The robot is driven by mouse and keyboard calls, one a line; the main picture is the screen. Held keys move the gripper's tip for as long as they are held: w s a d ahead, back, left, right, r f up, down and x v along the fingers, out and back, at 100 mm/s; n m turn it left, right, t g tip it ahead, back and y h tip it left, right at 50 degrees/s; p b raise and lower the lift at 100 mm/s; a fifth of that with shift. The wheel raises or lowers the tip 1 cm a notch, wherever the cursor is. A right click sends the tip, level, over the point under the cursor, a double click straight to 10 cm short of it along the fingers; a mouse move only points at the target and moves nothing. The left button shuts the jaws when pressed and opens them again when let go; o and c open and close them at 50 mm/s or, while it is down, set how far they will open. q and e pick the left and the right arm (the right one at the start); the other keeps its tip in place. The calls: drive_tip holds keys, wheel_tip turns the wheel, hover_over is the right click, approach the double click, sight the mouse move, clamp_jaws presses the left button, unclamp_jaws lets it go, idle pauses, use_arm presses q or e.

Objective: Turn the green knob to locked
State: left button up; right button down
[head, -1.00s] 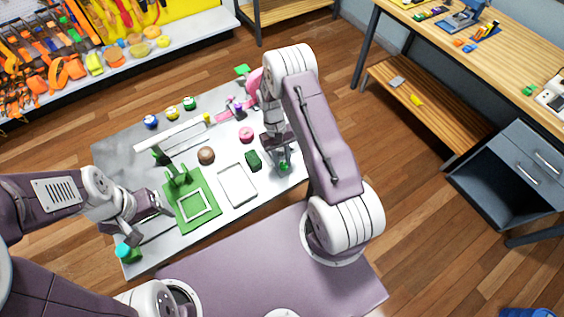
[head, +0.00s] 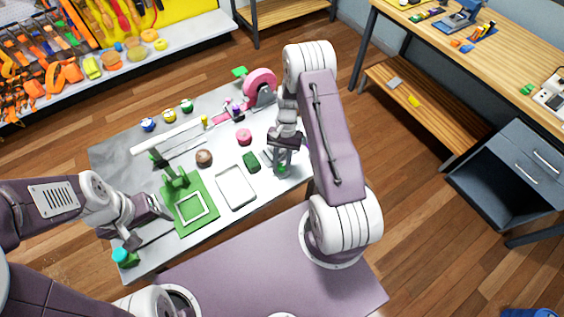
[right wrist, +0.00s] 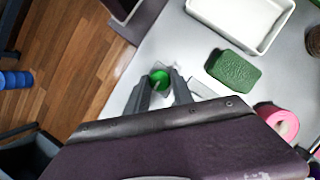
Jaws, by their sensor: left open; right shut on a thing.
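The green knob (right wrist: 159,79) sits near the table edge, between the two fingers of my right gripper (right wrist: 160,90) in the right wrist view. My right gripper is shut on it. In the head view my right gripper (head: 281,166) points down at the right end of the grey table (head: 245,207), and only a bit of green shows below its fingers. My left gripper (head: 146,225) is open and empty over the left part of the table. Any locked marking by the knob is too small or hidden to read.
A dark green block (right wrist: 232,70) lies close beside the right gripper, with a white tray (head: 236,187) left of it. A green fixture (head: 189,203), a brown round thing (head: 204,158), a pink ring (head: 244,137) and a pink reel (head: 260,86) also stand on the table.

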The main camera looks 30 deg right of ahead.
drive_tip(key=shift+s, duration=0.1)
idle(0.4)
drive_tip(key=c, duration=1.1)
unclamp_jaws()
drive_tip(key=b+v, duration=0.1)
drive_tip(key=v, duration=0.8)
